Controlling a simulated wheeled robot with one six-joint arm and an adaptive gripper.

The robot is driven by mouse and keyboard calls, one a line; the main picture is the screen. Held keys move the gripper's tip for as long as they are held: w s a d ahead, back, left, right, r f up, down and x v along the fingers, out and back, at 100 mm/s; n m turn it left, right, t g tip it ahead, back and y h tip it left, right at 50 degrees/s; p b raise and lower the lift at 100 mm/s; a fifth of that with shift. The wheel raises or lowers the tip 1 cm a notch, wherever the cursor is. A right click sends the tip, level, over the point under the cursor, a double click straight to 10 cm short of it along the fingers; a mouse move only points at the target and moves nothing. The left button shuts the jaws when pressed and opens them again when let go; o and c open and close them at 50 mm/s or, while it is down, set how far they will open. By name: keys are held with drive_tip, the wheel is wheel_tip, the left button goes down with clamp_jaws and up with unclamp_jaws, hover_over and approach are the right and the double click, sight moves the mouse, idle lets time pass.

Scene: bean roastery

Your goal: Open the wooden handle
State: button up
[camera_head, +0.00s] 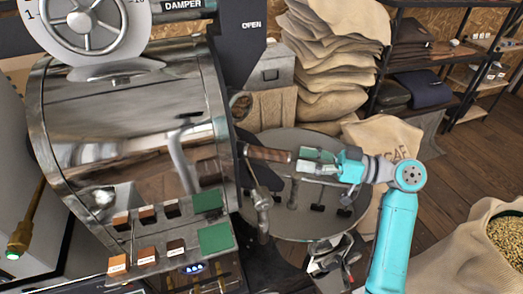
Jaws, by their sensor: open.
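The wooden handle (268,153) is a dark brown grip pointing right from the front of the metal roaster drum (120,130). My gripper (305,160) is open at the handle's right end, with its fingers beside or around the tip. I cannot tell whether they touch it. My turquoise arm comes in from the lower right. The handle's left end meets dark metal at the drum's edge.
A round cooling tray (290,222) with stirring arms lies below my gripper. Stacked sacks (335,60) stand behind, and an open sack of beans (480,250) is at the lower right. A sample panel (160,240) sits at the front left.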

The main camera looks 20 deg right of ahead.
sight(249, 150)
drive_tip(key=x, duration=1)
drive_tip(key=shift+a, duration=0.15)
clamp_jaws()
